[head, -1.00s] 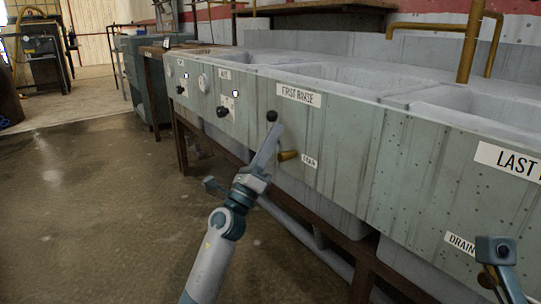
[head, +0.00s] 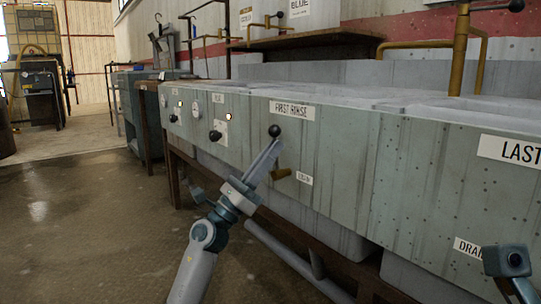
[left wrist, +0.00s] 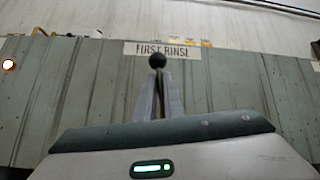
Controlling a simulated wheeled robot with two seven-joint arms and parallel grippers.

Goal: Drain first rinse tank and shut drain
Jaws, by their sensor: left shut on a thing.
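The first rinse tank's grey-green front panel (head: 340,165) carries a FIRST RINSE label (head: 292,110) and, lower, a small drain label (head: 304,178). A brass drain fitting (head: 282,174) sticks out beside the small label. My left gripper (head: 271,145) is shut on the drain lever, just below its black ball knob (head: 275,131). The knob stands upright above the fitting; the lever's shaft is hidden by the fingers. In the left wrist view the knob (left wrist: 157,60) shows at the fingertips, below the label. My right gripper does not show; only part of my right arm is at lower right.
The last rinse tank, with its label (head: 512,150) and drain label (head: 468,247), lies to the right. Dark knobs (head: 215,135) and gauges are on the panel at left. A brass tap (head: 460,45) stands behind the tanks. The floor (head: 85,225) at left is clear.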

